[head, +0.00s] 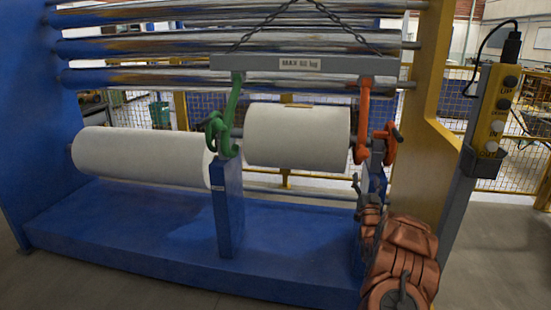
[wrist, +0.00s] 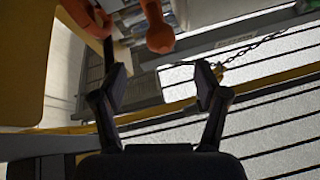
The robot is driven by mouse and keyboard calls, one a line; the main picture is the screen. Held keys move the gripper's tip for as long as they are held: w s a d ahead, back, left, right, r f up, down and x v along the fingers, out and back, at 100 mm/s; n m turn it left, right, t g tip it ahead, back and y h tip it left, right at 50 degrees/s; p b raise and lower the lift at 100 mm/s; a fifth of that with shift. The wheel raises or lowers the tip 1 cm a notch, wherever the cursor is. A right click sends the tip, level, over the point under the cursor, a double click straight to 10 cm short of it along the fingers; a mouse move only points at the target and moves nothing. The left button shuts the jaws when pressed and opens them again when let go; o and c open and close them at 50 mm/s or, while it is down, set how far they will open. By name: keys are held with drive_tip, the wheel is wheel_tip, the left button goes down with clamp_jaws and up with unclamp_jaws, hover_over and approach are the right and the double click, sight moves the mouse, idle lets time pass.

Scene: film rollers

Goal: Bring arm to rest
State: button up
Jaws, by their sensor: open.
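My arm shows at the lower right of the head view as reddish-brown links, with my gripper (head: 362,188) at its far end, near the right end of the roller stand. In the wrist view my gripper (wrist: 163,88) has its two dark fingers apart with nothing between them. Past the fingers, the wrist view shows an orange hook (wrist: 158,32) and part of the lifting bar's chain (wrist: 250,47).
A yellow control box (head: 497,108) stands at right. Blue posts rise from the blue base (head: 130,222).

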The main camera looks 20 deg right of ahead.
idle(0.3)
drive_tip(key=w+a+n+g+y, duration=0.1)
drive_tip(key=w+a+g+y, duration=0.15)
drive_tip(key=a, duration=0.55)
drive_tip(key=w+a+n+g+y, duration=0.1)
drive_tip(key=w+a+g+y, duration=0.15)
drive_tip(key=a, duration=0.45)
drive_tip(key=s+a+f+n+g+y, duration=0.1)
drive_tip(key=s+a+g+y, duration=0.15)
drive_tip(key=s+a, duration=0.5)
drive_tip(key=s+a+f+n+g+y, duration=0.15)
drive_tip(key=s+a+g, duration=0.3)
drive_tip(key=a, duration=0.55)
drive_tip(key=s+a+n+g+y, duration=0.1)
drive_tip(key=s+a+g, duration=0.35)
drive_tip(key=s, duration=1.05)
drive_tip(key=s+a+n+g, duration=0.1)
drive_tip(key=s+a+g, duration=0.3)
drive_tip(key=s, duration=1.1)
drive_tip(key=s+a+n+g+y, duration=0.1)
drive_tip(key=s+a+n+g, duration=0.35)
drive_tip(key=s, duration=1.05)
wheel_tip(320, 180, up, 15)
drive_tip(key=a+m+t+p, duration=0.1)
drive_tip(key=m+t+p, duration=0.1)
drive_tip(key=p, duration=1.1)
drive_tip(key=shift+s+a+f+m+p, duration=0.2)
drive_tip(key=shift+s+a+m+p, duration=0.1)
drive_tip(key=shift+m+p, duration=0.15)
